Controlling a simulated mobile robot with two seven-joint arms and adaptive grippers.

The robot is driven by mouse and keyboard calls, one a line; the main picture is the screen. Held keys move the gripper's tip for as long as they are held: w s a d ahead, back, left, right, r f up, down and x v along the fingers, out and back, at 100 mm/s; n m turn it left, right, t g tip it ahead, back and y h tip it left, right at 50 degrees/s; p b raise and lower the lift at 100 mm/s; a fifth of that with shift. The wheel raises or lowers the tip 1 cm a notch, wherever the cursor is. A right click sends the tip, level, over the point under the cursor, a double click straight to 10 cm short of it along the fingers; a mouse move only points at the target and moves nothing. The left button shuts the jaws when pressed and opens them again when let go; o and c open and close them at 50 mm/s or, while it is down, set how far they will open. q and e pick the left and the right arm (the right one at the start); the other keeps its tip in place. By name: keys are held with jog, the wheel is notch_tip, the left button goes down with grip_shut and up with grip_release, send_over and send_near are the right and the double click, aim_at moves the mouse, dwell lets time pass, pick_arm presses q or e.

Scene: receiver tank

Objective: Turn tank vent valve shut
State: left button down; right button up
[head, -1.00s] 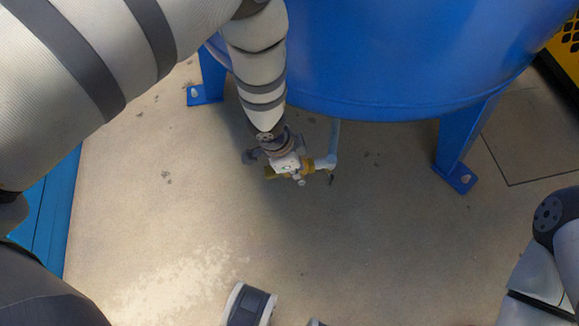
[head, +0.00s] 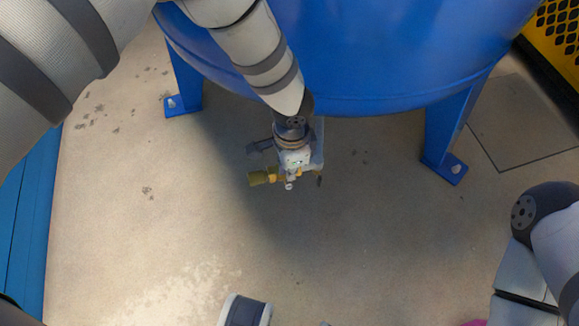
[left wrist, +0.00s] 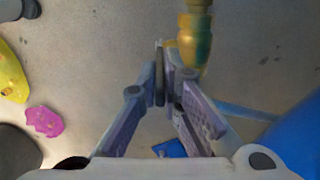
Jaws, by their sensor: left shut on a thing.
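The blue receiver tank (head: 400,55) fills the top of the head view. Its grey drain pipe (head: 318,150) comes down under the tank, partly behind my left gripper. The brass vent valve (head: 262,177) sticks out to the left of the pipe and also shows in the left wrist view (left wrist: 195,40). My left gripper (head: 291,180) is at the valve, pointing down. In the left wrist view my left fingers (left wrist: 163,60) are nearly together, on a small yellow part that seems to be the valve's handle. The fingers mostly hide this handle. My right gripper is not in view.
Blue tank legs (head: 443,145) stand left and right of the valve. A yellow perforated panel (head: 555,40) is at the top right and a blue edge (head: 25,220) at the left. A pink thing (left wrist: 43,122) lies left in the wrist view.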

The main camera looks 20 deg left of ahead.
pick_arm(q)
jog(key=c, duration=2)
grip_release()
jog(key=shift+c, duration=0.2)
notch_tip(320, 180, up, 12)
jog(key=shift+d, duration=0.1)
